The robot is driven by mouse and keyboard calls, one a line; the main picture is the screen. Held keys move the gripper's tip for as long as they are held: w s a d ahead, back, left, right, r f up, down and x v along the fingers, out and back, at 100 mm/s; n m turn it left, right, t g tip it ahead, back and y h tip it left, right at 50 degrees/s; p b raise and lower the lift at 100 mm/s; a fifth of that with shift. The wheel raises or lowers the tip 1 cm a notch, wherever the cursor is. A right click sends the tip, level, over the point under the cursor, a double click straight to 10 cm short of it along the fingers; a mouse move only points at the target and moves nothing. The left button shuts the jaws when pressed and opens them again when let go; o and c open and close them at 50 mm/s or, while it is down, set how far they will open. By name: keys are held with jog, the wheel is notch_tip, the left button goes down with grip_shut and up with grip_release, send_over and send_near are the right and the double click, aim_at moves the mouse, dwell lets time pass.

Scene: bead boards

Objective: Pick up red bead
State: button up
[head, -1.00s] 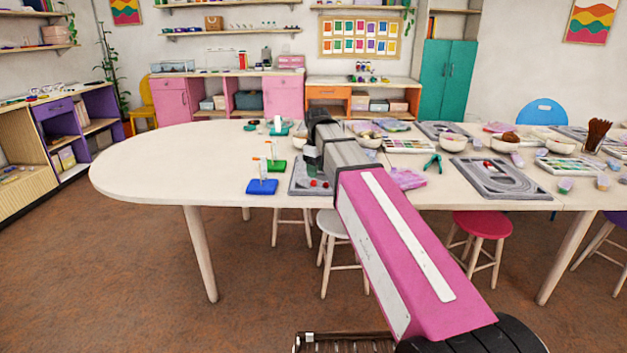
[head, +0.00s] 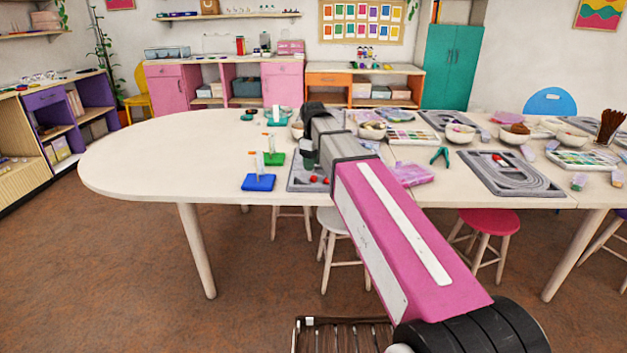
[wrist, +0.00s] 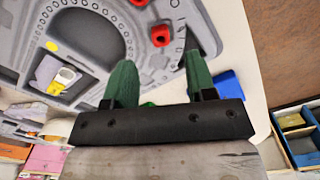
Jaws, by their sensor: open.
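My gripper (wrist: 160,65) has two green fingers spread apart with nothing between them. It is above a grey bead board (wrist: 100,25). One red bead (wrist: 160,36), with a dark hole, lies on the board just beyond the gap between the fingertips. A second red bead (wrist: 140,2) is cut off by the top edge of the wrist view. In the head view, red beads (head: 313,179) show on the board (head: 298,184) near my gripper (head: 308,165), which my arm partly hides.
A blue base with a peg (head: 258,183) and a green one (head: 274,159) stand left of the board on the white table (head: 150,165). A pink slab (head: 412,173) and another grey board (head: 505,174) lie to the right. The table's left end is clear.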

aim_at(313, 181)
jog(key=shift+s+f, duration=0.1)
jog(key=shift+f, duration=2.55)
grip_shut()
